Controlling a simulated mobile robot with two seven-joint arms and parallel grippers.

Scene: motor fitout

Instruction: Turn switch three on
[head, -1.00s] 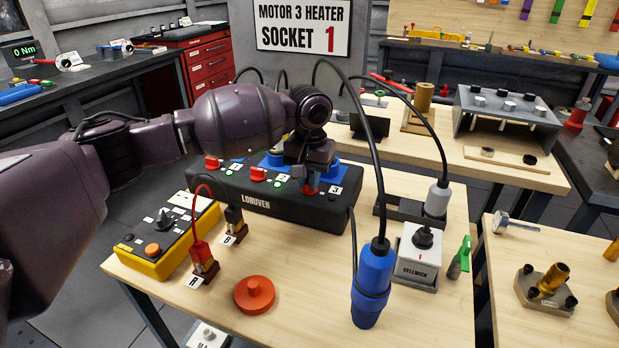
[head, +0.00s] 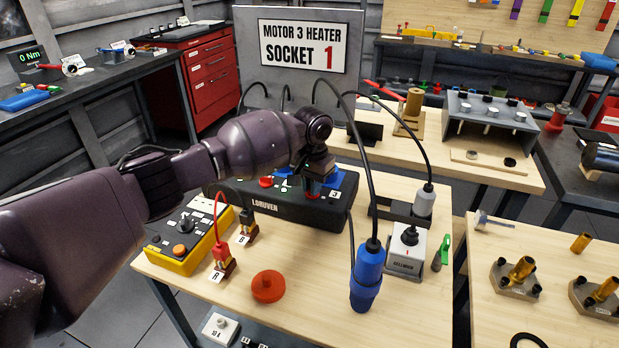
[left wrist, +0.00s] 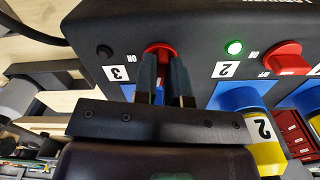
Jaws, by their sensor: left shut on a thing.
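The black LORUVEN switch box (head: 275,211) stands on the wooden bench. In the head view the gripper (head: 313,183) is over the box's right end and hides much of the switch. The lamp by label 3 (left wrist: 105,51) is dark. The lamp by switch two (left wrist: 234,47) glows green. My right gripper is not in view.
A blue plug (head: 367,277) with a black cable stands in front of the box's right end. A sign (head: 303,46) reads "MOTOR 3 HEATER SOCKET 1".

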